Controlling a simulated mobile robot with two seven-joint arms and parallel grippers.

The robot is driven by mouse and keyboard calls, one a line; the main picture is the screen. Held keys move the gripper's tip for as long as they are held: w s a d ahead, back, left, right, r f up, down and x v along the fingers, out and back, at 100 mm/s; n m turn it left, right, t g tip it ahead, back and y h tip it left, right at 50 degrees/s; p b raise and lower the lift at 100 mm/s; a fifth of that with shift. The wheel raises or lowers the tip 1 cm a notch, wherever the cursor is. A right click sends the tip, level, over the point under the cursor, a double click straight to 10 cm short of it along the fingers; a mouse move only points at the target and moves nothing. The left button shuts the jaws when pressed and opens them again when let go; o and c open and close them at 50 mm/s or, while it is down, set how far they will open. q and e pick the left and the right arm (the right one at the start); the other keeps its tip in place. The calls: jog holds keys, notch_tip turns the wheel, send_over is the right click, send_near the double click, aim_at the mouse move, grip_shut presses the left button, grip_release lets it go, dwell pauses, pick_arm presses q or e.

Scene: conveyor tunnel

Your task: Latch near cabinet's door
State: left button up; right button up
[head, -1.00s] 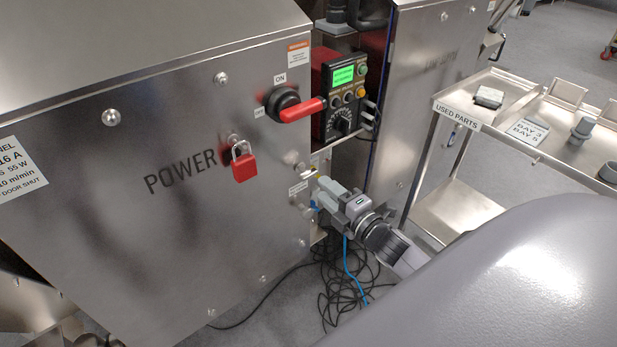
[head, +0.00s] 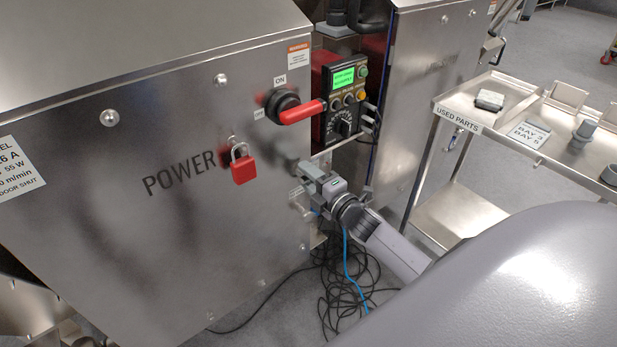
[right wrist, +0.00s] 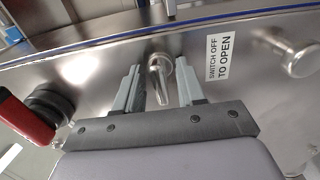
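The near cabinet (head: 130,240) has a metal front marked POWER. Its latch handle (right wrist: 160,75), a small metal lever on a round boss, shows in the right wrist view beside a "SWITCH OFF TO OPEN" label (right wrist: 219,58). My right gripper (right wrist: 158,88) is open, with one finger on each side of the latch handle; contact cannot be told. In the head view the right gripper (head: 301,188) is at the right edge of the cabinet front and hides the latch. My left gripper is not in view.
A red rotary switch handle (head: 300,112) and a red padlock (head: 243,168) are on the cabinet front near my right gripper. A control box (head: 345,95) stands behind. Loose cables (head: 345,290) lie below. A steel parts cart (head: 460,120) is at right.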

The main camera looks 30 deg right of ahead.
jog(key=shift+c, duration=0.3)
grip_shut()
